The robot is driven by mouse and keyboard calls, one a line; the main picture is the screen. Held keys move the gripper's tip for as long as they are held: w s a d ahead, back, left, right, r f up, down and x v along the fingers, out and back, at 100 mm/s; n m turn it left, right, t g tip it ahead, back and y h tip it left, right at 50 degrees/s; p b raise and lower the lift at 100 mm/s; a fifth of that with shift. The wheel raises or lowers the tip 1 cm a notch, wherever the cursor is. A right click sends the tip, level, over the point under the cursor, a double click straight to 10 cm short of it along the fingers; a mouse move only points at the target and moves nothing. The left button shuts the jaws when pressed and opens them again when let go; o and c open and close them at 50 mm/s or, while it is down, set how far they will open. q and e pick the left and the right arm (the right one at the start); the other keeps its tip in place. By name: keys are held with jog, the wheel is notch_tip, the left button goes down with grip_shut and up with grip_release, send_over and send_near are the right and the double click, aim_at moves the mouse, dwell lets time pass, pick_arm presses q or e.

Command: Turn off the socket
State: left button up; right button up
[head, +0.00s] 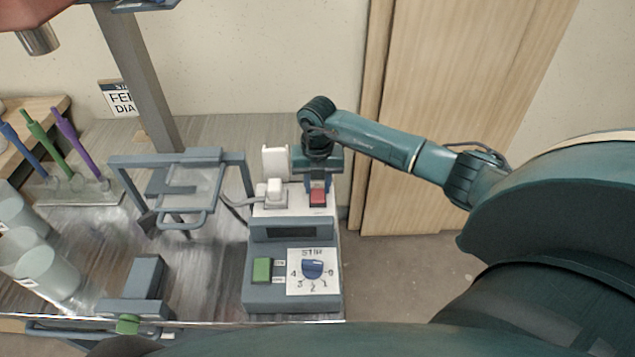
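The socket is a white unit (292,209) on the back of a grey control box at the right end of the table. A white plug (274,190) with a grey cable sits in its left part, and a white flap stands upright behind it. A red switch (318,197) is on its right part. My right gripper (318,186) points down at the red switch, its two fingers apart on either side of the switch's far end. I cannot tell whether they touch it. My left gripper is not in view.
The control box front has a green button (262,270) and a blue dial (313,269). Left of it stand a grey metal frame (181,190) and a grey clamp-like block (145,277). Clear cups (48,274) stand at the far left. A wooden door (450,80) is behind my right arm.

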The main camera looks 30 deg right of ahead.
jog(key=c, duration=0.5)
jog(key=shift+s+r+t+h+p, duration=0.15)
jog(key=shift+t+h+p, duration=0.15)
jog(key=shift+t, duration=0.1)
jog(key=shift+s+a+t+h, duration=0.2)
jog(key=shift+t+h, duration=0.2)
jog(key=shift+t, duration=0.4)
jog(key=shift+s+t+h+b, duration=0.1)
jog(key=shift+t+h+b, duration=0.3)
jog(key=shift+t+b, duration=0.2)
jog(key=shift+r, duration=0.1)
jog(key=o, duration=1)
jog(key=shift+r, duration=0.1)
